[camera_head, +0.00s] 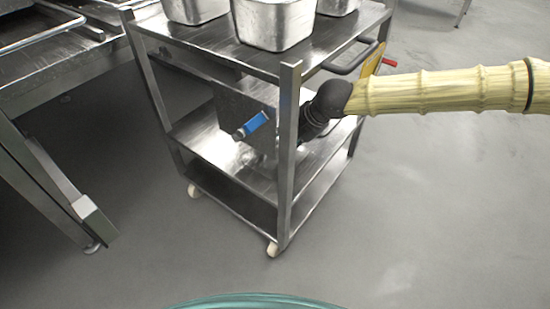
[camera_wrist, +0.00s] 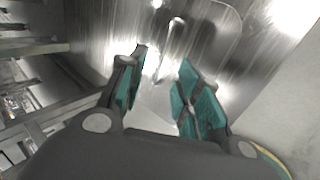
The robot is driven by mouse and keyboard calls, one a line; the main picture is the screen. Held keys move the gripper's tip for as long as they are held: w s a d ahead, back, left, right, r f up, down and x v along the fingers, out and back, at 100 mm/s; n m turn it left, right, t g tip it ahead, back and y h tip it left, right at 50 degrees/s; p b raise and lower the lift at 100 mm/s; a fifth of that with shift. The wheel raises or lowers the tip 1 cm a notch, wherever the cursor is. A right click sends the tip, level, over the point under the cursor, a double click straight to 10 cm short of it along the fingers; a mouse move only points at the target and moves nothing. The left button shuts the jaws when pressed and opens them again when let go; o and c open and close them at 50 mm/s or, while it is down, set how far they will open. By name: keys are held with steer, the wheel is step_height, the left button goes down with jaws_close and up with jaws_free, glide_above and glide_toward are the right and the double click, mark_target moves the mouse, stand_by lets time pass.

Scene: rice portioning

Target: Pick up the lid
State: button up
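The lid (camera_wrist: 215,25) is a shiny metal plate with rounded corners in the upper middle of the wrist view. A slim raised handle (camera_wrist: 176,38) stands on it. My gripper (camera_wrist: 163,58) is open, its two teal-padded fingers spread, with nothing between them. The handle shows just beyond the fingertips, between them in the picture; I cannot tell the remaining distance. In the head view my arm reaches in from the right to the cart's shelf level. The gripper's fingers and the lid are hard to make out there behind the cart's corner post.
The metal cart (camera_head: 289,170) has upright corner posts close to my arm. Metal pans (camera_head: 275,27) stand on its top. A metal table (camera_head: 60,85) stands left. The floor (camera_head: 430,220) at right is clear.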

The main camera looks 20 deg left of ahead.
mark_target(275, 148)
steer(key=shift+b+x, duration=2.1)
steer(key=shift+x, duration=0.75)
steer(key=shift+s, duration=0.15)
steer(key=shift+c, duration=0.3)
jaws_close()
